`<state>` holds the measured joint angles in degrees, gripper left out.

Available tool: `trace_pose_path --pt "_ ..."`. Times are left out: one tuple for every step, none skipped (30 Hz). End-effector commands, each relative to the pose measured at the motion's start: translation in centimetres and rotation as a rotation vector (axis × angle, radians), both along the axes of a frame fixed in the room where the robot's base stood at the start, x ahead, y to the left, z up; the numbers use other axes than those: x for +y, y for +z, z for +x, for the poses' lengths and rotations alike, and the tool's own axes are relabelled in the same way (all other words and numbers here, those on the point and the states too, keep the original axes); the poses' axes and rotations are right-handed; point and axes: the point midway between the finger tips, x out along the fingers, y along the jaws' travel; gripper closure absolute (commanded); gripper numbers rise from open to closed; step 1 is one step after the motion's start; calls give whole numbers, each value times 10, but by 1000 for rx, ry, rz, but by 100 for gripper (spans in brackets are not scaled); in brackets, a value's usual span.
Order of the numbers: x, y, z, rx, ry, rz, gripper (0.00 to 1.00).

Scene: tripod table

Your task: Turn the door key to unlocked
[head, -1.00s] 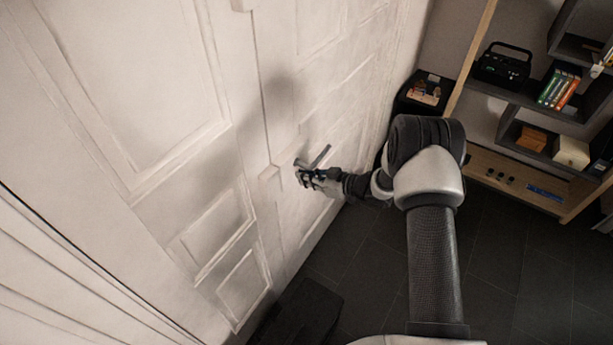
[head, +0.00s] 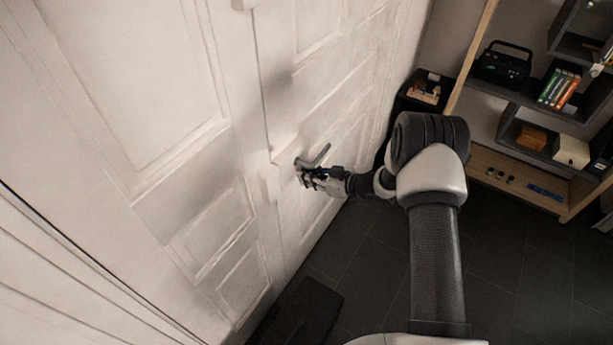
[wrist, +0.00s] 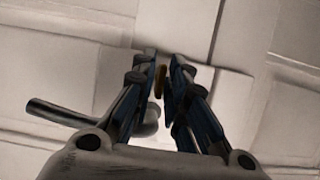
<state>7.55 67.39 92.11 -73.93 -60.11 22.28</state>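The door key is a small brass piece (wrist: 161,80) at the door in the wrist view. My gripper (wrist: 164,62) has one blue-and-dark fingertip on each side of it, close together, and appears shut on it. Most of the key is hidden between the fingers, so its turn angle cannot be told. The dark lever handle (wrist: 62,113) sticks out to the left of the fingers. In the head view my gripper (head: 304,172) is at the white door (head: 165,85), just below the handle (head: 318,156); the key cannot be made out there.
A shelf unit (head: 480,163) with books (head: 558,88) and a black radio (head: 503,64) stands at the right. A dark mat or box (head: 307,312) lies on the floor below the door. The dark floor (head: 375,260) under my arm is clear.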

Motion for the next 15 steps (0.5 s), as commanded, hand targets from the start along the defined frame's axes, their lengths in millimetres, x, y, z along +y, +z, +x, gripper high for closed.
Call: trace_pose_path --pt "-7 3 -3 1 -4 0 86" --pt "-11 5 -5 1 -5 1 86" --pt "-17 8 -9 0 -5 0 86" --pt "-21 11 -13 0 -4 0 86" --pt "-27 13 -16 -1 -5 0 86" --pt "-34 17 -20 -1 -6 1 86" --pt "-39 20 -24 -1 -5 0 86" --pt "-44 22 -27 0 -5 0 86" --pt "-51 25 -31 -1 -5 1 86" --pt "-56 28 -35 0 -4 1 86" --pt "-60 30 -38 -1 -5 1 86" --pt "-65 32 -42 0 -4 1 86" --pt "-69 34 -44 0 -4 1 86" --pt "-73 36 -46 -1 -4 0 86" --pt "-77 38 -49 -1 -3 1 86"
